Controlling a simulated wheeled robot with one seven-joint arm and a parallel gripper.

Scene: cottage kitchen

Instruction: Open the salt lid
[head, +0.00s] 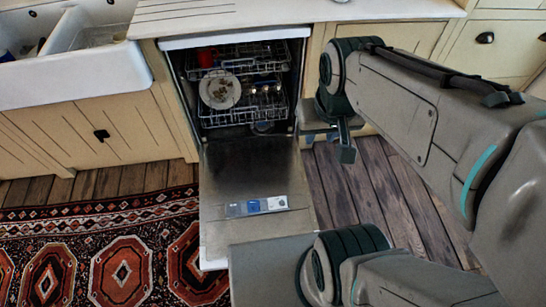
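The dishwasher (302,75) stands open with its door (245,165) lowered flat in front of it. I cannot make out a salt lid for certain. A small round dark part (263,127) shows low in the tub, below the racks, too small to identify. A panel with white and blue patches (257,206) lies on the inner face of the door.
Wire racks (268,92) inside the dishwasher hold a plate (220,90), a red item (206,57) and other dishes. A white sink (75,77) is at the left. A patterned rug (120,270) covers the floor left of the door. Wooden floor (370,195) lies to the right.

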